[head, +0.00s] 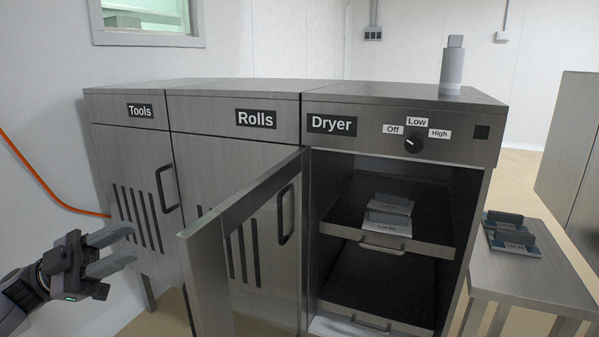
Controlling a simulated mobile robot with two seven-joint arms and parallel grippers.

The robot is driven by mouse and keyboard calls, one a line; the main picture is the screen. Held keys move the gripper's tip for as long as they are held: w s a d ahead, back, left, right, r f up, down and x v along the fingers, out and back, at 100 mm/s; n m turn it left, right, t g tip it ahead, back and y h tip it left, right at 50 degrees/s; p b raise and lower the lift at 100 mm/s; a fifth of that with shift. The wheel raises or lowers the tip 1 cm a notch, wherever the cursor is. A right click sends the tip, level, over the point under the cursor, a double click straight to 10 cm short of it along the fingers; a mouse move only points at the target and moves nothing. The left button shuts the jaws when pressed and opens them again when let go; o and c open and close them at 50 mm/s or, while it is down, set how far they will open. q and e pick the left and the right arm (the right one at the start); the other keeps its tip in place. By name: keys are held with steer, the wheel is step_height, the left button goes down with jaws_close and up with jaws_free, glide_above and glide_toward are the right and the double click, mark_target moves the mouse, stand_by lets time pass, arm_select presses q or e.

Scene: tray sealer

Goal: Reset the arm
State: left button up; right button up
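My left gripper (128,246) is at the lower left of the head view, in front of the Tools cabinet (128,150). Its two fingers point right and stand apart, with nothing between them. It is clear of the cabinets and of the open dryer door. My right gripper is not in view.
The Dryer (455,151) has its door (207,275) swung open to the left, before the Rolls cabinet (232,160). A grey bottle (451,68) stands on top.

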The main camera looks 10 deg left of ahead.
arm_select(q)
steer(key=w+a+f+n+t+y, duration=0.2)
steer(key=w+a+n+t+y, duration=0.45)
steer(key=a+y, duration=0.35)
steer(key=w+a+f+n+t+y, duration=0.2)
steer(key=w+a+n+t+y, duration=0.5)
steer(key=y, duration=0.5)
steer(key=s+a+f+n+g+y, duration=0.25)
steer(key=a+f+g+y, duration=0.3)
steer(key=f, duration=0.45)
steer(key=s+d+f+g+h, duration=0.15)
steer(key=s+d+f, duration=0.25)
steer(key=d+f, duration=0.45)
steer(key=s+d+f+g+h, duration=0.1)
steer(key=s+d+f+h, duration=0.2)
steer(key=d+f, duration=0.6)
steer(key=s+d+f+n+g+h, duration=0.1)
steer(key=s+d+f+g+h, duration=0.3)
steer(key=s+d, duration=0.85)
steer(key=s+d+n+t, duration=0.1)
steer(key=s+d+n, duration=0.1)
steer(key=s+d, duration=0.55)
step_height(320, 180, up, 8)
steer(key=w+p, duration=0.1)
steer(key=p, duration=1)
steer(key=shift+w+a+p, duration=0.15)
steer(key=shift+w+p, duration=0.05)
steer(key=shift+p, duration=0.1)
